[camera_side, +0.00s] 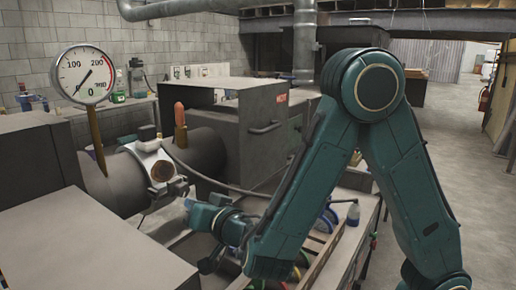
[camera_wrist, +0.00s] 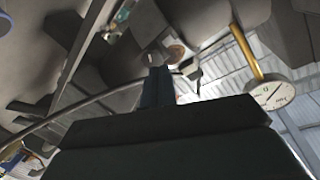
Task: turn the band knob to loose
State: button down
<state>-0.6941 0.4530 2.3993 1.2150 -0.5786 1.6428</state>
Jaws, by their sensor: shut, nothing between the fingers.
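A pale metal band (camera_side: 143,158) wraps the dark horizontal tube (camera_side: 205,153). A round brown disc (camera_side: 162,171) is on the band's front face, and a small dark grey part (camera_side: 178,187) sits just below and right of it. I cannot tell for sure which of these is the knob, or how it is turned. My gripper (camera_side: 190,204) is close below and right of that grey part, apparently not holding anything. In the wrist view my shut blue fingers (camera_wrist: 157,88) point toward the brown disc (camera_wrist: 176,52). Contact cannot be made out.
An orange-tipped peg (camera_side: 180,114) rises from the tube. A thin dark cable (camera_side: 215,182) curves past the band. Grey boxes (camera_side: 85,240) crowd the left front.

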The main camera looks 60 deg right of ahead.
aim_at(181, 186)
jog(key=shift+s+d+r, duration=0.25)
jog(key=shift+d+r, duration=0.15)
jog(key=shift+r, duration=0.15)
jog(key=shift+s+d+r, duration=0.2)
jog(key=shift+d+r, duration=0.2)
jog(key=shift+r, duration=0.1)
jog(key=shift+w, duration=0.1)
jog(key=shift+w, duration=3.4)
jog(key=shift+d+f, duration=0.15)
jog(key=shift+f, duration=0.1)
jog(key=shift+a+f, duration=0.5)
jog(key=shift+f, duration=0.55)
jog(key=shift+a+r, duration=0.1)
jog(key=shift+a, duration=0.4)
